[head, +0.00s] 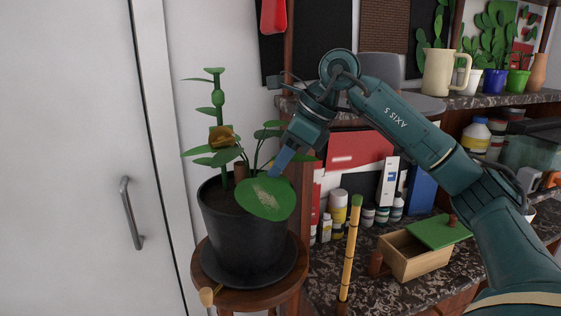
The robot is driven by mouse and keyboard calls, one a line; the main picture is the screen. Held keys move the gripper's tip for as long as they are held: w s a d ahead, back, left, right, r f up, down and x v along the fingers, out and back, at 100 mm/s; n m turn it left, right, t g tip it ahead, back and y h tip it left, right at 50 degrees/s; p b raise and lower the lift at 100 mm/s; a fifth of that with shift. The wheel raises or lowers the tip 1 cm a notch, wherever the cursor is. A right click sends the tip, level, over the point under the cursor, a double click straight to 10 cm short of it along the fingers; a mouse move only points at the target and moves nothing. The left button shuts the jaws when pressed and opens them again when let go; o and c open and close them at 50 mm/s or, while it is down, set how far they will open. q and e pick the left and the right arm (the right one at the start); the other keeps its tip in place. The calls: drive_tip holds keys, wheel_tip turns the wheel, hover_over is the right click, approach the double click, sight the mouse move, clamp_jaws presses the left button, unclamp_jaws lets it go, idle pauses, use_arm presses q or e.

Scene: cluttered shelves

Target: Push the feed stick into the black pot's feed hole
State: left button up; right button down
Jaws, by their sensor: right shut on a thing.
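The black pot (243,236) stands upright on a black saucer on a round wooden stool and holds a leafy plant. My right gripper (273,174) reaches down over the pot's right side, its narrow blue-grey end meeting the edge of a large green leaf (266,198). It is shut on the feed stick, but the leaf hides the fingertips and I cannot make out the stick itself. A short brown upright cylinder (241,170) shows among the stems left of the gripper. The feed hole is not visible. My left gripper is not in view.
A bamboo stick (350,247) with a green top stands right of the stool. A wooden box (414,261) with a green lid, bottles and jars are on the speckled counter. Leaves and stems crowd the space above the pot. A white door (75,160) is at left.

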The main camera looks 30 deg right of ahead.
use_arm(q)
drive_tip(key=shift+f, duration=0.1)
use_arm(e)
drive_tip(key=shift+f, duration=0.2)
drive_tip(key=c, duration=1.2)
unclamp_jaws()
drive_tip(key=shift+v, duration=0.85)
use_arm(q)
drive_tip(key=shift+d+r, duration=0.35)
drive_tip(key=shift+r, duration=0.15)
use_arm(e)
drive_tip(key=v, duration=1.1)
drive_tip(key=shift+r, duration=0.25)
